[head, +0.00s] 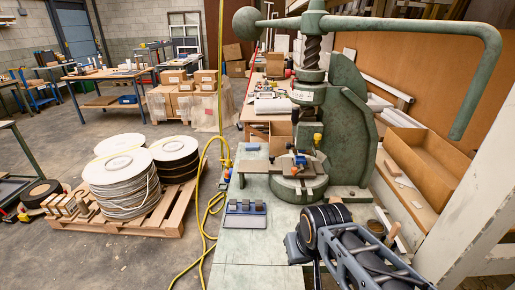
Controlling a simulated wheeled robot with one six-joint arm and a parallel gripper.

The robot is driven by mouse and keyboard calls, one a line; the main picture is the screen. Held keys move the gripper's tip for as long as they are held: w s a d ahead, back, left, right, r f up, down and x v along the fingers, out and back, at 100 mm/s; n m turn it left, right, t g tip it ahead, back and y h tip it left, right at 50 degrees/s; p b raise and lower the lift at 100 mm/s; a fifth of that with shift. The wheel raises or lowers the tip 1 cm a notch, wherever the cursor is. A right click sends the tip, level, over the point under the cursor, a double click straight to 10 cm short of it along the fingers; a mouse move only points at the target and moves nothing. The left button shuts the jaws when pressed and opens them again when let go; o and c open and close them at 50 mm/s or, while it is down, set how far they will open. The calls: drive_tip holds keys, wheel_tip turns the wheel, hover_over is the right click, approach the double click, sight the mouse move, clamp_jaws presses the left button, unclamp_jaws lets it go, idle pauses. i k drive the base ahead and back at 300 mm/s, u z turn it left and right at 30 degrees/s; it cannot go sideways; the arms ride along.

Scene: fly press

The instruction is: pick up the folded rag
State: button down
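A small flat blue piece (253,147), which looks like the folded rag, lies at the far left part of the green bench top (245,248). It is too small to make out any folds. It sits left of the fly press and apart from it. My arm shows at the lower right, over the near right part of the bench, well short of the blue piece. The fingers of my gripper cannot be made out, and no held object shows.
The green fly press (345,130) stands on the bench, its long handle (480,85) reaching right. Small coloured parts (300,160) sit at its bed. A blue-grey tray (245,214) with grey blocks lies nearer. A yellow hose (204,215) runs along the floor at left.

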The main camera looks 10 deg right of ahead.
sight(249, 146)
drive_tip(key=k, duration=0.5)
drive_tip(key=u, duration=1.75)
drive_tip(key=i, duration=3.9)
drive_tip(key=z, duration=3.6)
drive_tip(key=i, duration=0.25)
